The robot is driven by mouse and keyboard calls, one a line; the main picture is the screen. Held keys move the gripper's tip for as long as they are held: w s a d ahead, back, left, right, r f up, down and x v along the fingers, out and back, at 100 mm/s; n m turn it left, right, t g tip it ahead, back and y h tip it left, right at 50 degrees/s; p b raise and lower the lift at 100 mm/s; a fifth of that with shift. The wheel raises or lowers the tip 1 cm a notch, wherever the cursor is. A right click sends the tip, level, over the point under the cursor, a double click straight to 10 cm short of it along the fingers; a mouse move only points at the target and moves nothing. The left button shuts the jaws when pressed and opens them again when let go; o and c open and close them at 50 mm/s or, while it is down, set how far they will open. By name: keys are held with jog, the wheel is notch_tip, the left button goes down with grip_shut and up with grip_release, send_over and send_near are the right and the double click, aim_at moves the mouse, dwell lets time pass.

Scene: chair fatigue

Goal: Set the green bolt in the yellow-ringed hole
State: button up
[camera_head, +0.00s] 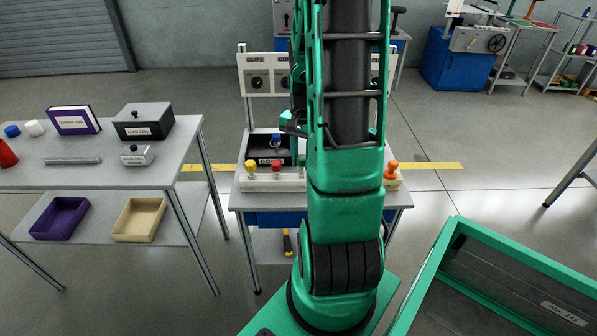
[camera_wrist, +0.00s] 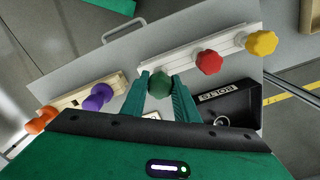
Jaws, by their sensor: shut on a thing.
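My gripper (camera_wrist: 160,84) is shut on the green bolt (camera_wrist: 159,86), whose dark green knobbed head sits between the two fingertips in the wrist view. It is at the near edge of a white rail (camera_wrist: 178,62); I cannot tell whether its shank is in a hole or above the rail. A red bolt (camera_wrist: 209,62) and a yellow bolt (camera_wrist: 261,43) stand on the same rail to the right; they also show in the head view as red (camera_head: 276,166) and yellow (camera_head: 250,167). No yellow-ringed hole can be made out.
A wooden rail (camera_wrist: 119,79) carries an orange bolt (camera_wrist: 42,119) and a purple bolt (camera_wrist: 98,97). A black tray marked BOLTS (camera_wrist: 240,98) lies beside the white rail; a blue bolt (camera_head: 276,140) shows there in the head view. A side table (camera_head: 110,178) stands left.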

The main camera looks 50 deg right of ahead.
jog(key=shift+r, duration=1.4)
jog(key=shift+r, duration=0.3)
jog(key=shift+r, duration=1.9)
